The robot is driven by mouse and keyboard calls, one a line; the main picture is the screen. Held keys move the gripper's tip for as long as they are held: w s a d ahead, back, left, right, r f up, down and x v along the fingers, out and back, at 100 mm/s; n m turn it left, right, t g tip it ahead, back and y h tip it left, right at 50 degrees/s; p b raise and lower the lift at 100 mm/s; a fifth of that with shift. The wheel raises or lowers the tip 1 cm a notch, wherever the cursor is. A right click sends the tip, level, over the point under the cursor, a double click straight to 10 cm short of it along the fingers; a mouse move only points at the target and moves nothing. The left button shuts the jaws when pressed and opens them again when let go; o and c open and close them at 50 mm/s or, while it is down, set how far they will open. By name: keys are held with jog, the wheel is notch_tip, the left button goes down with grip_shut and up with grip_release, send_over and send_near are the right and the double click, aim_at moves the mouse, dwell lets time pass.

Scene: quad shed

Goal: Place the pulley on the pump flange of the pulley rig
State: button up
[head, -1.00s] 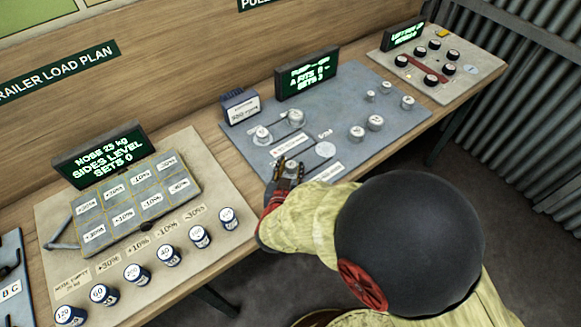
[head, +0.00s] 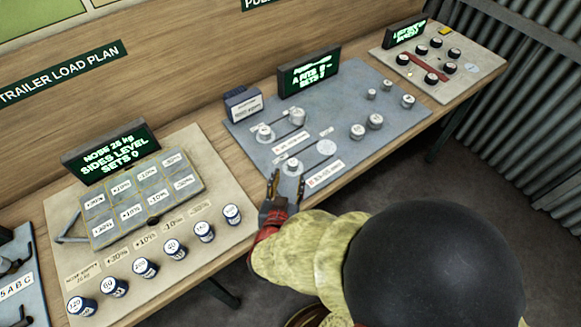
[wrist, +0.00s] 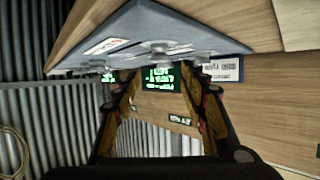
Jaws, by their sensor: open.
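The pulley rig is a blue-grey board (head: 335,105) on the bench. A grey pulley (head: 292,167) sits at its front left, on a spot beside a bare round disc (head: 326,147). The labels are too blurred to tell which spot is the pump flange. My gripper (head: 285,187) is open and empty at the board's front edge, just in front of that pulley and apart from it. In the wrist view, the open fingers (wrist: 160,90) frame a pulley (wrist: 160,50) and a green-lit screen (wrist: 160,76) beyond.
Two pulleys (head: 264,133) (head: 297,116) stand at the board's rear left. Several loose pulleys (head: 375,121) stand on its right part. A display (head: 309,74) and a small box (head: 243,104) stand behind. Left is a load board (head: 142,200) with several cans (head: 173,249).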

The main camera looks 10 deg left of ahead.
jog(key=shift+p+v, duration=0.35)
jog(key=shift+v, duration=1.3)
jog(key=w+r+g+y, duration=0.3)
jog(key=w+r, duration=0.2)
jog(key=r, duration=0.3)
jog(key=d+r+g+y, duration=0.1)
jog(key=d+r, duration=0.4)
jog(key=r, duration=0.2)
jog(key=s+d+r+g+h, duration=0.2)
jog(key=s+d, duration=0.5)
jog(key=d, duration=0.5)
jog(key=s+d+r+g+h, duration=0.2)
jog(key=s+d, duration=0.5)
jog(key=d, duration=0.6)
jog(key=shift+d+r+m+h, duration=0.2)
jog(key=shift+r+m+h, duration=0.2)
jog(key=shift+r+h, duration=0.2)
